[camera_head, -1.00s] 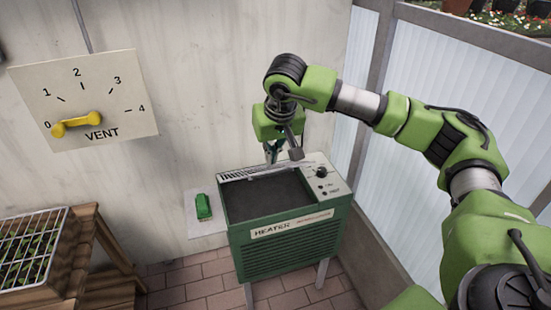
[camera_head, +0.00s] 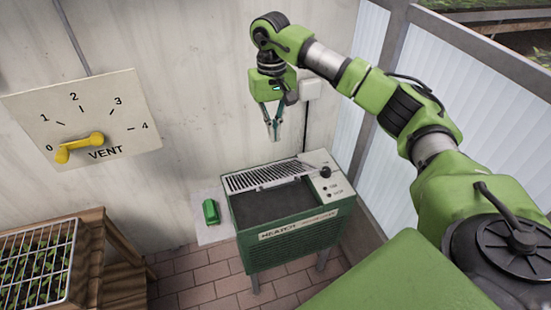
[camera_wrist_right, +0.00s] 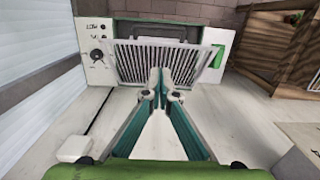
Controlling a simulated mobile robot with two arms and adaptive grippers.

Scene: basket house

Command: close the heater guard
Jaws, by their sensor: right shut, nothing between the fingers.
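The green heater (camera_head: 290,245) stands against the back wall, its dark top opening (camera_head: 270,206) partly uncovered. The slatted heater guard (camera_head: 262,176) is at the opening's back edge and looks tilted up; its exact angle is hard to judge. In the right wrist view the guard (camera_wrist_right: 130,60) spreads behind my fingertips. My right gripper (camera_head: 273,135) hangs above and behind the guard, fingers down, shut and empty. In the head view it looks clear of the guard; it also shows in the wrist view (camera_wrist_right: 167,80). My left gripper is out of view.
A heater knob (camera_head: 325,172) sits right of the guard. A green switch (camera_head: 210,212) on a white plate is to the left. A white wall box (camera_head: 310,88) is close to my right gripper. The vent dial (camera_head: 85,120) and a wooden bench (camera_head: 95,260) are further left.

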